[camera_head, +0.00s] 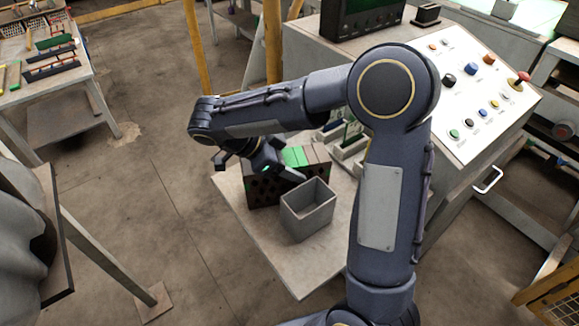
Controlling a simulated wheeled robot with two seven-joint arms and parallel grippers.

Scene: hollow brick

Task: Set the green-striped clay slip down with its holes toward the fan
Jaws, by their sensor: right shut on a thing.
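The green-striped clay slip (318,153) is a dark brown block with a bright green band across its top. Its face with several dark holes (262,193) is turned toward the front of the picture. It is at the small pale table, behind a grey open box; whether it touches the tabletop is unclear. My right gripper (270,166) is over its left part, shut on it, and hides some of its top. I cannot pick out the fan with certainty. My left gripper is not in view.
The grey open box (307,213) stands close in front of the slip. The pale tabletop (302,272) is bare in front of it. Pale racks (350,150) stand behind the slip at right. A control console (470,95) with coloured buttons rises behind my right arm.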

